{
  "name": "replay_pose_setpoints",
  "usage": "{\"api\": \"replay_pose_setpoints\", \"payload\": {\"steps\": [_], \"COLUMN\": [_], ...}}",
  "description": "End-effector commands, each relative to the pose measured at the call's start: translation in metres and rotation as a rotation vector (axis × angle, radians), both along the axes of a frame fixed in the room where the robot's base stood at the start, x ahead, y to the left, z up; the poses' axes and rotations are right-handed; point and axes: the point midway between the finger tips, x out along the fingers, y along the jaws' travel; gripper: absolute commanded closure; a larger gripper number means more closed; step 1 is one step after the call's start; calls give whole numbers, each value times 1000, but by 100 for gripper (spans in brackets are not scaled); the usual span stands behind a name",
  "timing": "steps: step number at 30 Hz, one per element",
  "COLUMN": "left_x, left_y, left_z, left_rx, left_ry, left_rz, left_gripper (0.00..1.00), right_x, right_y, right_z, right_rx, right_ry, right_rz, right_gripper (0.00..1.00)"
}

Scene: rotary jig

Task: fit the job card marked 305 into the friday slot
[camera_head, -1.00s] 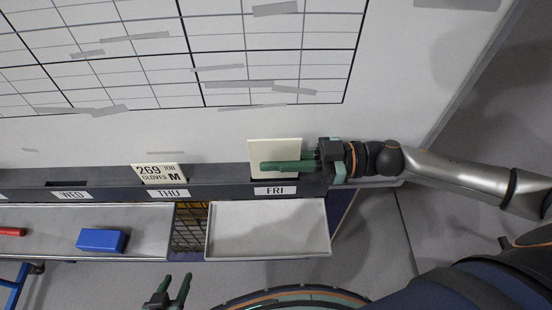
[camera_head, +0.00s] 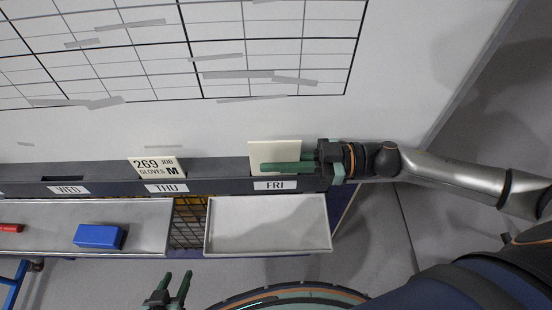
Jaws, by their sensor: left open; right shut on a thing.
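A cream card (camera_head: 275,151) stands at the slot above the FRI label (camera_head: 275,185) on the dark rail. No marking shows on the side I see, so I cannot read its number. My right gripper (camera_head: 290,167) reaches in from the right and is shut on this card, its green fingers across the card's lower part. My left gripper (camera_head: 174,287) is open and empty at the bottom of the view, below the rail and away from the card.
A card marked 269 (camera_head: 156,166) stands in the THU slot. The WED slot (camera_head: 62,179) is empty. Below the rail are an empty light tray (camera_head: 268,250), a wire basket (camera_head: 188,222), and a ledge with a blue block (camera_head: 98,236) and a red object (camera_head: 9,228).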

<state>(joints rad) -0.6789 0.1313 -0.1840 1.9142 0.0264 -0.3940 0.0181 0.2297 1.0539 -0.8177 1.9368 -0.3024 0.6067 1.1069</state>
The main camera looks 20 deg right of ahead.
Motion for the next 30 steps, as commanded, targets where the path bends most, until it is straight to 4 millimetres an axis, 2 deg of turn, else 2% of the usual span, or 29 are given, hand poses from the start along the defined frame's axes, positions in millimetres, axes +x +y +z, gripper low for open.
{"api": "replay_pose_setpoints", "payload": {"steps": [17, 18, 26, 30], "left_x": [0, 0, 0, 0], "left_y": [0, 0, 0, 0], "left_z": [-9, -8, -8, -8], "left_rx": [0, 0, 0, 0], "left_ry": [0, 0, 0, 0], "left_rz": [0, 0, 0, 0], "left_gripper": [50, 50, 50, 50], "right_x": [0, 0, 0, 0], "right_y": [0, 0, 0, 0], "right_z": [-16, -15, -16, -16], "right_rx": [-1, -1, -2, -2], "right_ry": [0, 0, 2, 3], "right_rz": [-1, -1, -1, -1], "right_gripper": [100, 91, 62, 59]}}
